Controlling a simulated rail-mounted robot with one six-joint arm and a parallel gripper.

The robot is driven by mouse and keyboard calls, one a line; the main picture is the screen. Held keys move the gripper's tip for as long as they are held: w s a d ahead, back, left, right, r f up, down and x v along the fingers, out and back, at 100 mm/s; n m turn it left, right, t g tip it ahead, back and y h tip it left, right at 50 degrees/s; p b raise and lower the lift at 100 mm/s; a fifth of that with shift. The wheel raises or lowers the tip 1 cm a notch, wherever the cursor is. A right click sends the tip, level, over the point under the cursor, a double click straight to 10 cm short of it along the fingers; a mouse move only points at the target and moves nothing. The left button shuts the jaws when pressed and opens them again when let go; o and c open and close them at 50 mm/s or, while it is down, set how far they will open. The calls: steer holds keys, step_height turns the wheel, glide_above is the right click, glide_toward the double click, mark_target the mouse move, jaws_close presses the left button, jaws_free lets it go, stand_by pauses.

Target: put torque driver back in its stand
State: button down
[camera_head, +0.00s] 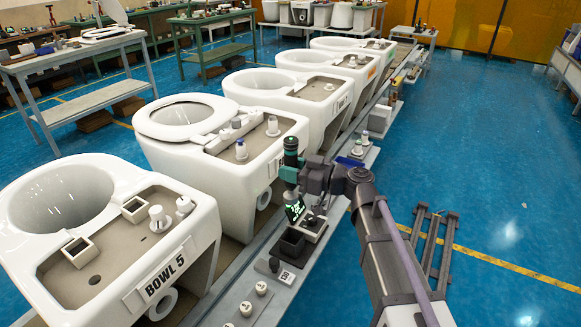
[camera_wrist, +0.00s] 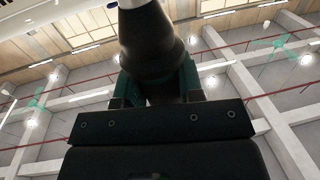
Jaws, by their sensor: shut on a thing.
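The torque driver (camera_head: 291,150) is dark with a teal band, stands about upright, and has a lit green display (camera_head: 294,207) low on it. My gripper (camera_head: 292,176) is shut around its middle. In the wrist view the driver (camera_wrist: 152,40) is a dark, flared body between the teal-sided fingers of my gripper (camera_wrist: 158,85), with ceiling behind. A black, square, open-topped holder (camera_head: 292,243), which looks like the stand, is on the rail-side ledge below the driver. The driver's lower end appears just above the holder; the exact gap cannot be told.
White toilet bowls stand in a row on the conveyor; the nearest is marked BOWL 5 (camera_head: 168,272). One with a seat (camera_head: 187,117) is close left of the driver. Small white knobs (camera_head: 261,288) sit on the ledge.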

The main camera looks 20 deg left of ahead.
mark_target(295, 193)
steer(key=shift+n+g, duration=0.5)
steer(key=shift+g, duration=0.3)
steer(key=f+b, duration=0.1)
steer(key=f, duration=0.1)
steer(key=f+b, duration=0.2)
steer(key=f, duration=0.1)
steer(key=f+b, duration=0.2)
steer(key=shift+s+d+f, duration=0.2)
steer(key=shift+d+f, duration=0.05)
steer(key=shift+f, duration=0.15)
steer(key=shift+r, duration=0.1)
steer(key=shift+r, duration=0.1)
steer(key=shift+f+b, duration=1.95)
steer(key=shift+f, duration=0.15)
steer(key=shift+f, duration=0.25)
step_height(295, 193, down, 8)
steer(key=b, duration=0.8)
steer(key=shift+r, duration=0.15)
